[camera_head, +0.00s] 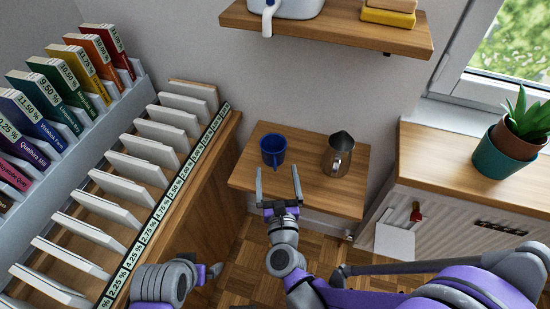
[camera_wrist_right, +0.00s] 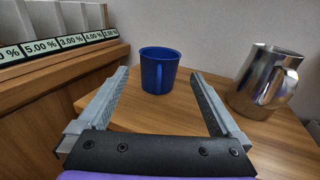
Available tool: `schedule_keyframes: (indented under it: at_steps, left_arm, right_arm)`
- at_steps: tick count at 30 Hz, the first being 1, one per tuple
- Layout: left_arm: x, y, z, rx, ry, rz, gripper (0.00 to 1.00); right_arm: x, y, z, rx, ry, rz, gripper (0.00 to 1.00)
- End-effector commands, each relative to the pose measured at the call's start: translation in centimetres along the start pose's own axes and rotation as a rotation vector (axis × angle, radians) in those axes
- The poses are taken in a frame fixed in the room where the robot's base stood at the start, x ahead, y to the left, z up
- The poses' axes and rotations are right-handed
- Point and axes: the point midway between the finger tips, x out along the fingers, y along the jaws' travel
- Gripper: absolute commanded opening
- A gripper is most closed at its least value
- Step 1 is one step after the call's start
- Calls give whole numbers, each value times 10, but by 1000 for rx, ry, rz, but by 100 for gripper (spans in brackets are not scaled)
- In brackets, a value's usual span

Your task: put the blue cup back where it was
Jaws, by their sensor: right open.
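The blue cup (camera_head: 273,150) stands upright on a small wooden shelf (camera_head: 318,184) in the head view. My right gripper (camera_head: 278,168) is open and empty. Its fingers point at the cup, one toward each side, and look apart from it; the right wrist view shows a gap between the fingertips (camera_wrist_right: 160,78). My left arm shows at the bottom left of the head view, but I cannot make out its jaws clearly.
A metal pitcher (camera_head: 340,155) stands on the same shelf, right of the cup. A rack with white cards (camera_head: 120,172) is at the left. A higher shelf (camera_head: 325,30) hangs above. A potted plant (camera_head: 515,140) stands on the right ledge. The shelf front is clear.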

Motion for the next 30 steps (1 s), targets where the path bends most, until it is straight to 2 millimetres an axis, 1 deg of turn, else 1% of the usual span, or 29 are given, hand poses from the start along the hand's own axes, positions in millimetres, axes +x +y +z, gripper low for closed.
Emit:
schedule_keyframes:
  at_steps: [1,3,6,11,14,17,20,21,23,24,26,27,29,30]
  left_arm:
    - [0,0,0,0,0,0,100]
    - [0,0,0,0,0,0,100]
    - [0,0,0,0,0,0,100]
    - [0,0,0,0,0,0,100]
    - [0,0,0,0,0,0,100]
    - [0,0,0,0,0,0,100]
    - [0,0,0,0,0,0,100]
    - [0,0,0,0,0,0,100]
    - [0,0,0,0,0,0,100]
    - [0,0,0,0,0,0,100]
    - [0,0,0,0,0,0,100]
    - [0,0,0,0,0,0,100]
    - [0,0,0,0,0,0,100]
    - [0,0,0,0,0,0,100]
  right_arm:
    - [-7,0,0,0,-1,1,100]
    - [-13,1,0,-1,-1,1,100]
    - [-18,0,0,0,0,1,100]
    - [-19,0,0,-4,0,1,100]
    - [-18,0,4,-87,4,26,100]
    - [-18,0,11,-342,15,105,100]
    - [-24,-1,13,-763,38,243,100]
    - [-29,-4,10,-950,49,309,100]
    - [-40,-10,2,-1211,66,411,100]
    - [-48,-16,-4,-1372,76,480,100]
    - [-63,-28,-15,-1604,94,596,100]
    - [-75,-38,-23,-1755,106,682,100]
    - [-97,-57,-36,-1977,123,834,100]
    - [-115,-71,-45,-2113,133,950,100]
